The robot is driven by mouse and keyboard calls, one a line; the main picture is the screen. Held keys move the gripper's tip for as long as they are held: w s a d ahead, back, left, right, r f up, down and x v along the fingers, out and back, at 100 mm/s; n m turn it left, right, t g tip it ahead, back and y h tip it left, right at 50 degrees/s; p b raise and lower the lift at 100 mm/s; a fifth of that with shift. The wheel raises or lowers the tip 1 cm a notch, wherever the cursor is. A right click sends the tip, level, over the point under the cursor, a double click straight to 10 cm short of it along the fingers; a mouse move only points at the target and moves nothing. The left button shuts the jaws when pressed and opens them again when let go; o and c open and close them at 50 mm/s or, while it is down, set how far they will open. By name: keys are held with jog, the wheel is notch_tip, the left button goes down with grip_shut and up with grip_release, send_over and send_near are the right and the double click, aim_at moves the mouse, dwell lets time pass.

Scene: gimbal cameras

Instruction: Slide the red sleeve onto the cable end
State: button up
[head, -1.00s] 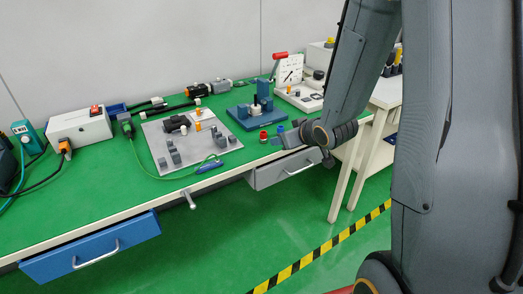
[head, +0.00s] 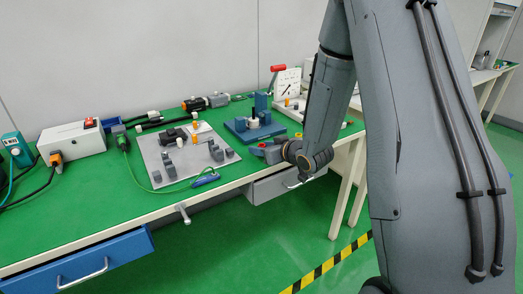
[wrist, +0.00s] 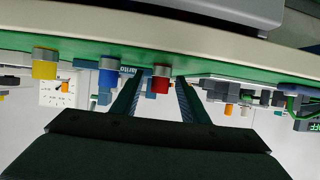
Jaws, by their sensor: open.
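The red sleeve (wrist: 161,78) is a short red cylinder standing near the edge of the green bench. The wrist view shows it upside down, between the two fingers of my gripper (wrist: 158,82). The gripper is open, with a gap on both sides of the sleeve in the picture. I cannot tell how deep the sleeve sits between the fingers. In the head view a bit of red (head: 262,145) shows beside my gripper (head: 268,153), which is at the bench's front edge. Several cables lie on the bench; I cannot tell which one holds the cable end.
A blue cylinder (wrist: 108,78) and a yellow cylinder (wrist: 44,68) stand to one side of the sleeve. A blue fixture (head: 252,127) stands behind it. A grey board (head: 160,170) with small blocks lies to the left. A grey drawer (head: 262,189) is under the bench edge.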

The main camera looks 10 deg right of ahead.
jog(key=shift+w, duration=0.2)
grip_shut()
notch_tip(320, 180, up, 10)
dwell(0.7)
jog(key=c, duration=0.9)
grip_release()
jog(key=shift+a+f, duration=0.15)
grip_shut()
